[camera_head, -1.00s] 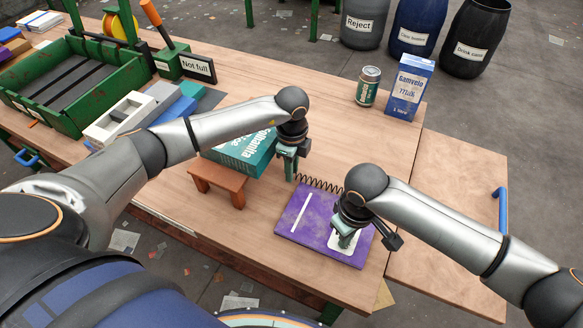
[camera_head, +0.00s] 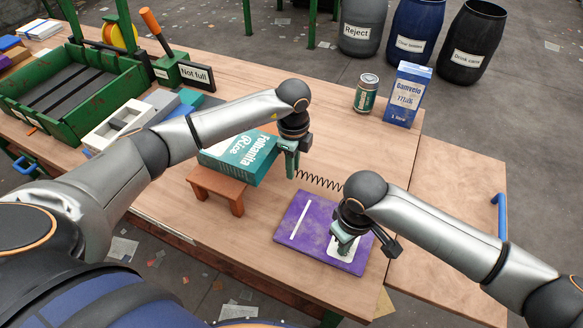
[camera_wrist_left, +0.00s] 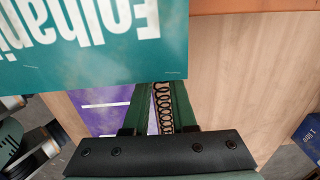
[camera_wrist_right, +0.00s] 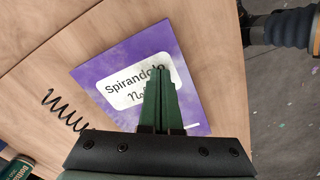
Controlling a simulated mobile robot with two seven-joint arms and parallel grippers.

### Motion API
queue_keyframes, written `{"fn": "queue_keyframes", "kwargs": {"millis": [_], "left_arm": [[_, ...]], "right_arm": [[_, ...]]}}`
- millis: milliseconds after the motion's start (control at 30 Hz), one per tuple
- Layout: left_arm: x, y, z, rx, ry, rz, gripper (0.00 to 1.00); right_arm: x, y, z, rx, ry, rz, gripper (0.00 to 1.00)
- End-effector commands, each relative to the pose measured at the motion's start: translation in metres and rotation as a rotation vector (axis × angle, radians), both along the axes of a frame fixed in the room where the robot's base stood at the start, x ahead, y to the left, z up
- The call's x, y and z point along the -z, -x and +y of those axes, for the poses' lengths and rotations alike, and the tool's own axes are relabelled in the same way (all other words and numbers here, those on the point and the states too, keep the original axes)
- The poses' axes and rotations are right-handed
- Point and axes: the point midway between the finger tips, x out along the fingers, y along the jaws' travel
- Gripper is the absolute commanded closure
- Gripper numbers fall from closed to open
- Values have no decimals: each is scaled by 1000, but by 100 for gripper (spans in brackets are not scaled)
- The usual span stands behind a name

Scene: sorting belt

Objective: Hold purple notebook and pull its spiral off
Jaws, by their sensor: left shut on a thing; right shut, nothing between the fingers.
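The purple notebook (camera_head: 318,223) lies flat on the table with its white label partly hidden by my right gripper. It also shows in the right wrist view (camera_wrist_right: 108,68). The black spiral (camera_head: 320,181) is apart from the notebook, just beyond its far edge. My left gripper (camera_head: 291,174) is shut on the spiral's left end; the spiral runs between its fingers in the left wrist view (camera_wrist_left: 165,107). My right gripper (camera_head: 344,247) is shut with nothing between its fingers, its tips down on the notebook's label. Whether they press on it I cannot tell.
A teal rice box (camera_head: 238,157) rests on a small wooden stand (camera_head: 215,185) left of my left gripper. A green can (camera_head: 366,93) and a blue milk carton (camera_head: 408,95) stand at the back right. Table between them and the spiral is clear.

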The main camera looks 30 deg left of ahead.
Motion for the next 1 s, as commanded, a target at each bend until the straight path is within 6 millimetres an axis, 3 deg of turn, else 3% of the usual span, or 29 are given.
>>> {"fn": "queue_keyframes", "kwargs": {"millis": [33, 567, 1000], "left_arm": [[6, -1, 0, 0, 1, 0, 100], [1, -4, 0, 0, 1, -1, 100], [1, -4, 0, 0, 1, -1, 100]], "right_arm": [[50, 9, -10, 3, 11, 8, 100], [49, 9, -10, 1, 10, 7, 100], [17, 10, -9, -4, 8, 7, 100]]}}
